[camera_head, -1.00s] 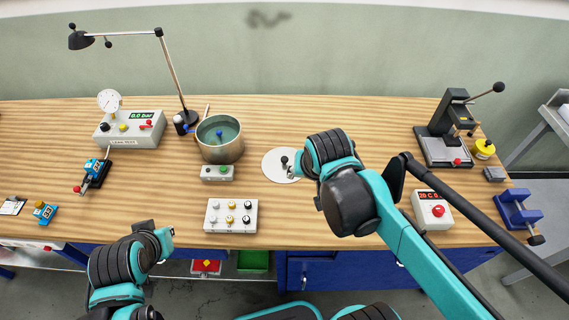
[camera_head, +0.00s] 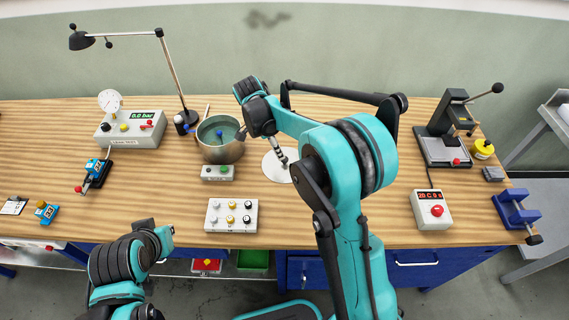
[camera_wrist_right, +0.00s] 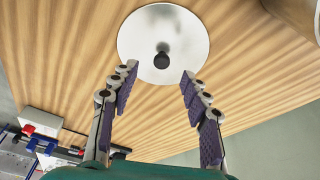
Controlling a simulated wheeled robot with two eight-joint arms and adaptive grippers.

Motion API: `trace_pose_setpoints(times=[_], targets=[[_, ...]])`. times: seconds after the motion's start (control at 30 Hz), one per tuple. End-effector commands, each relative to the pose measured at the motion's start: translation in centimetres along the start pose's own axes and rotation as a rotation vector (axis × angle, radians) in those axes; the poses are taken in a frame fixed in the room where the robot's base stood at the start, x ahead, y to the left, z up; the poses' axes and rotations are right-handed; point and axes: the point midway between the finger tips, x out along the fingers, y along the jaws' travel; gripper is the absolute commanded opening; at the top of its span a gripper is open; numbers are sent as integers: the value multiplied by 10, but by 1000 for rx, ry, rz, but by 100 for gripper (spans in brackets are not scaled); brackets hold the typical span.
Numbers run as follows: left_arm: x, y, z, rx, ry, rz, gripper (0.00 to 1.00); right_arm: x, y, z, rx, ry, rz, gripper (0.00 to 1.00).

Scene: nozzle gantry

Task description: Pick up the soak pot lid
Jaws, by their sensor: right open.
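The soak pot lid (camera_head: 271,171) is a pale round disc lying flat on the wooden bench, right of the soak pot (camera_head: 221,150). In the right wrist view the lid (camera_wrist_right: 185,35) shows whole, with a black knob (camera_wrist_right: 161,60) at its middle. My right gripper (camera_head: 281,158) is above the lid, partly hidden by its own arm in the head view. In the right wrist view its fingers (camera_wrist_right: 158,74) are spread and empty, the knob beyond and between their tips, apart from them. My left gripper (camera_head: 165,238) is at the bench's front edge, its fingers unclear.
The open metal pot holds liquid and a blue-topped item. A small button box (camera_head: 218,173) and a knob panel (camera_head: 231,215) stand in front of it. A red-button box (camera_head: 431,209) and a press (camera_head: 446,145) are to the right. Bench right of the lid looks clear.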

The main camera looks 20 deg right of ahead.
Motion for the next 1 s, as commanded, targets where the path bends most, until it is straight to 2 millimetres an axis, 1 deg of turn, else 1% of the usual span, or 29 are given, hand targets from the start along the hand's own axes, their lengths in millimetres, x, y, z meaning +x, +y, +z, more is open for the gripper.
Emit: trace_pose_setpoints(times=[0.13,0.33,0.5,0.57,0.63,0.8,0.83,0.87,0.9,0.97,1.0], targets=[[6,0,4,0,0,0,0,19,0,0,4,1,1,47],[12,0,8,0,0,0,0,37,-2,-4,4,0,0,47],[22,0,16,0,0,0,0,64,-5,-8,3,0,-1,47],[24,0,17,0,0,0,0,72,-5,-8,3,1,-2,47],[24,0,18,0,0,0,0,75,-5,-8,3,1,-2,47],[23,0,17,0,0,0,0,74,-5,-8,3,1,-3,47],[23,0,17,0,0,0,0,74,-5,-8,3,1,-2,44],[23,0,17,0,0,0,0,74,-5,-8,3,1,-2,36],[23,0,17,0,0,0,0,74,-5,-8,2,1,-2,26],[23,0,17,0,0,0,0,74,-5,-8,2,1,-2,10],[23,0,17,0,0,0,0,74,-5,-8,2,1,-2,0]])
